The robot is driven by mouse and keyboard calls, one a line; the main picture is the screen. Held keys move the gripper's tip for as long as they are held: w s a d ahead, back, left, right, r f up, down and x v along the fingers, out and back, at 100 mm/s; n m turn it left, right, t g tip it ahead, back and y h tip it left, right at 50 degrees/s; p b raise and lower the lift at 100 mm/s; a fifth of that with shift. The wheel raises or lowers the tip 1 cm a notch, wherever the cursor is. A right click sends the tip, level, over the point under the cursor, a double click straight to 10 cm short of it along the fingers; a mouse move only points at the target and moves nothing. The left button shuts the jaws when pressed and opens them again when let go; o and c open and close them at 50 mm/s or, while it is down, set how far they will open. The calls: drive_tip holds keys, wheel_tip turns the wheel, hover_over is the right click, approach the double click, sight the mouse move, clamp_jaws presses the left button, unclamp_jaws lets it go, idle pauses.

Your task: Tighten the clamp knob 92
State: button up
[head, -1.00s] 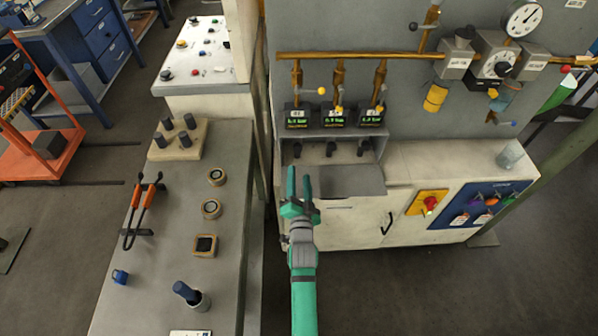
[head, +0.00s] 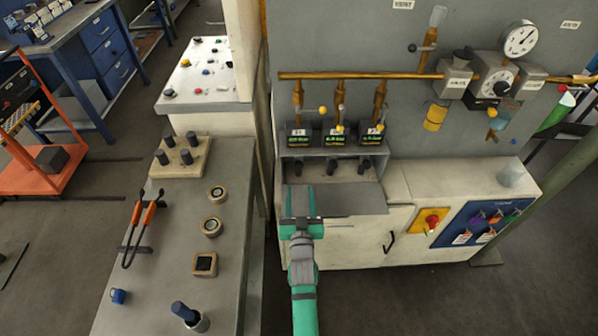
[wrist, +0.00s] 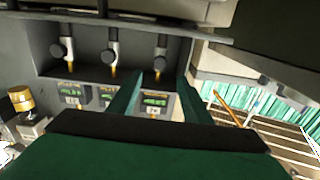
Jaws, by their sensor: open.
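Three dark round knobs sit in a row in a recess below three small green-lit displays; the left one (head: 297,167), middle one (head: 331,166) and right one (head: 364,165) look alike. I cannot read the number 92, so I cannot tell which, if any, is the clamp knob. My green gripper (head: 298,192) is open and empty in front of the recess, below the left knob in the head view. In the wrist view my gripper (wrist: 158,88) points toward the recess. The knobs also show there, one (wrist: 160,64) lying just beyond the gap between the fingers, apart from them.
A grey shelf (head: 345,201) juts out below the recess. A brass pipe (head: 380,76) with valves runs above the displays. A bench (head: 165,280) with tongs (head: 140,230) stands left. A red switch on a yellow plate (head: 432,221) is right.

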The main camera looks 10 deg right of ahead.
sight(299, 168)
drive_tip(key=w, duration=0.3)
drive_tip(key=w+d, duration=0.1)
drive_tip(key=w, duration=0.3)
drive_tip(key=w+d, duration=0.1)
drive_tip(key=w, duration=0.2)
drive_tip(key=shift+w, duration=0.15)
drive_tip(key=c, duration=1.1)
